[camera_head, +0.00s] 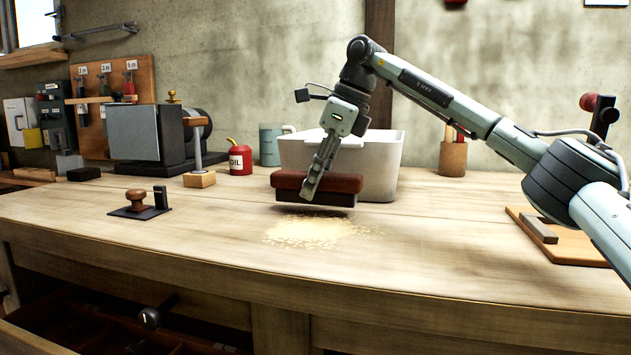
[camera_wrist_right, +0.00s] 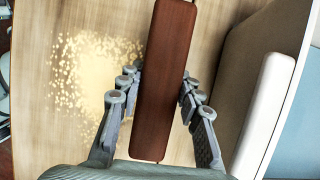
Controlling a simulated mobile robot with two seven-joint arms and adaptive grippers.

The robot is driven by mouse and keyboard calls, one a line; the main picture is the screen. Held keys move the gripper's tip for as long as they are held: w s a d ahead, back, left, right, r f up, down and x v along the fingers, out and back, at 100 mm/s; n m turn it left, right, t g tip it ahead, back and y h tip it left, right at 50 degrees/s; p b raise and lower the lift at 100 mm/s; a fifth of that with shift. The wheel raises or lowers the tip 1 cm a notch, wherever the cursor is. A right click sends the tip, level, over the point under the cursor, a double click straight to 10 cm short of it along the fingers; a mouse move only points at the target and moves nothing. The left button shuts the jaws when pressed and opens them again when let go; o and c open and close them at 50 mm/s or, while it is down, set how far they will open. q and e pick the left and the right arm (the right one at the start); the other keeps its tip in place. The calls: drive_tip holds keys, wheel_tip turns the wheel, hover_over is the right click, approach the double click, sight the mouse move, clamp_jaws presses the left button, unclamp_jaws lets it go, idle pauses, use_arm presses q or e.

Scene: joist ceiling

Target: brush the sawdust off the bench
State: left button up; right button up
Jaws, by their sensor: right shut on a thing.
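A patch of pale sawdust (camera_head: 318,231) lies on the wooden bench (camera_head: 180,243) near its middle. It also shows left of the gripper in the right wrist view (camera_wrist_right: 88,70). My right gripper (camera_head: 318,183) is shut on a brush with a red-brown wooden back (camera_head: 345,183). The brush back runs between both fingers in the right wrist view (camera_wrist_right: 164,75). The brush is held just behind the sawdust, with a shadow under it. It seems slightly above the bench, though contact is hard to tell. My left gripper is not in view.
A white bin (camera_head: 375,165) stands close behind the brush. A red oil can (camera_head: 240,158), a mug (camera_head: 270,145) and a wooden cup (camera_head: 453,158) stand along the back. A dark stand with a knob (camera_head: 138,204) sits left. The front of the bench is clear.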

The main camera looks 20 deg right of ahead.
drive_tip(key=shift+f+b, duration=0.45)
drive_tip(key=shift+f, duration=0.55)
